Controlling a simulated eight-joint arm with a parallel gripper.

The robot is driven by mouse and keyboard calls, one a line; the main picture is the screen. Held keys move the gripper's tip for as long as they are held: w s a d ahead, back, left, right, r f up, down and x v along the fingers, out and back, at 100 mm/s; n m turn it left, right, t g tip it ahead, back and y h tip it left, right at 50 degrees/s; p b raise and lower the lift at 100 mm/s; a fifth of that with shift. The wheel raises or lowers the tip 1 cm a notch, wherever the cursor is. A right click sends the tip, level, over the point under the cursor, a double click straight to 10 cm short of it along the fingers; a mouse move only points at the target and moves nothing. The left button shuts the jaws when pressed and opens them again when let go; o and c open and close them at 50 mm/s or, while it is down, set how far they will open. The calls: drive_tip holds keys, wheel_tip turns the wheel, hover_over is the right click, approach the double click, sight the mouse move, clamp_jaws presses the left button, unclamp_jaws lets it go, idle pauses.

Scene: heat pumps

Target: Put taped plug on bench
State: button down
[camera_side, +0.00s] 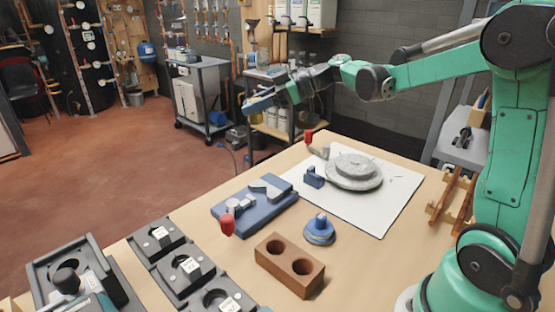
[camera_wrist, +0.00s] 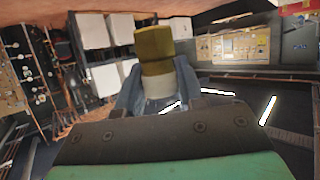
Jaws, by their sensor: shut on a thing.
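My gripper (camera_side: 260,103) is raised above the far left side of the bench (camera_side: 355,275) in the side view, pointing left and roughly level. Its blue fingers look closed there, and I cannot make out the plug between them. In the wrist view my gripper (camera_wrist: 158,104) is shut on the taped plug (camera_wrist: 157,70). The plug has a yellow-brown brass head and a white taped band below it. Its lower end is hidden between the fingers. The plug is held clear of the bench.
A blue clamp fixture (camera_side: 242,213) with a red knob, a brown two-hole block (camera_side: 288,267) and a blue round piece (camera_side: 319,232) stand on the bench. A white sheet (camera_side: 385,210) carries a grey stepped disc (camera_side: 354,172). Black holed blocks (camera_side: 185,268) line the front left.

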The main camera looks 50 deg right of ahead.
sight(261, 197)
drive_tip(key=shift+w+d+r+n+g+y, duration=0.1)
drive_tip(key=shift+d+r+n+g+y, duration=0.25)
drive_tip(key=shift+r+n, duration=0.2)
wheel_tip(261, 197, down, 20)
drive_tip(key=shift+r, duration=0.15)
idle(0.4)
drive_tip(key=c, duration=0.5)
unclamp_jaws()
drive_tip(key=shift+c, duration=0.2)
